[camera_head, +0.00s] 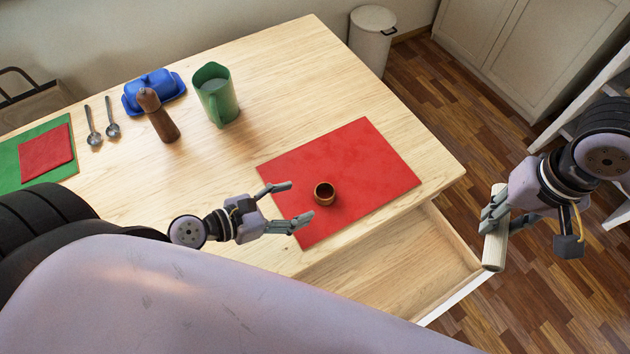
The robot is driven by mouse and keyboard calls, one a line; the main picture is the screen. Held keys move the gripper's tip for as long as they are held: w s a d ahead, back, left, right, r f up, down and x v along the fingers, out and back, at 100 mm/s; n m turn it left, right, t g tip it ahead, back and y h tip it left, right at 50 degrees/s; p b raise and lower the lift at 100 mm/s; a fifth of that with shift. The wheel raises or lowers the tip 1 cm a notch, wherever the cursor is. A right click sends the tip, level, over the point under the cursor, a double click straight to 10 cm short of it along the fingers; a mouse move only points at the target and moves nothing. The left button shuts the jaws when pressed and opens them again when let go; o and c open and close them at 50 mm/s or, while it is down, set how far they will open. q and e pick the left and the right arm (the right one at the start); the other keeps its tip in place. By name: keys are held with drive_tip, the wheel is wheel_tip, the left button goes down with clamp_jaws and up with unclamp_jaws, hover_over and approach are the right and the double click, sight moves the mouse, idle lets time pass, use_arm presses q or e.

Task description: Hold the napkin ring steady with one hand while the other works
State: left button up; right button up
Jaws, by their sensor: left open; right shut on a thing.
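The napkin ring (324,195), small, brown and round, stands on the red mat (375,165) with its opening facing up. My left gripper (294,204) is open just left of the ring, with its fingers pointing at it. The ring is beyond the fingertips and looks not to be between them. My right gripper (495,210) is shut on a pale cream roll (495,250), probably a rolled napkin, and holds it upright off the right edge of the table, over the open drawer's far corner in this view.
An open, empty-looking drawer (400,265) juts out below the table's front edge. A green jug (216,95), pepper mill (158,117), blue butter dish (154,90), two spoons (112,130) and folded red cloth (45,150) on a green mat (68,170) stand further left.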

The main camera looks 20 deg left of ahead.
sight(321, 192)
use_arm(q)
drive_tip(key=x, duration=0.7)
drive_tip(key=shift+w+a+p, duration=0.25)
drive_tip(key=shift+a+p, duration=0.05)
use_arm(e)
drive_tip(key=shift+w+a+r, duration=0.1)
drive_tip(key=shift+w+r, duration=0.1)
drive_tip(key=shift+w, duration=0.5)
use_arm(q)
drive_tip(key=shift+w+d+f, duration=0.2)
drive_tip(key=shift+w+d, duration=0.1)
drive_tip(key=shift+d, duration=0.15)
use_arm(e)
drive_tip(key=shift+s+r, duration=0.1)
drive_tip(key=shift+s, duration=0.15)
use_arm(q)
drive_tip(key=shift+w+f, duration=0.1)
drive_tip(key=shift+w, duration=0.05)
use_arm(e)
drive_tip(key=shift+w, duration=0.15)
use_arm(q)
drive_tip(key=shift+c, duration=0.6)
drive_tip(key=c, duration=1.1)
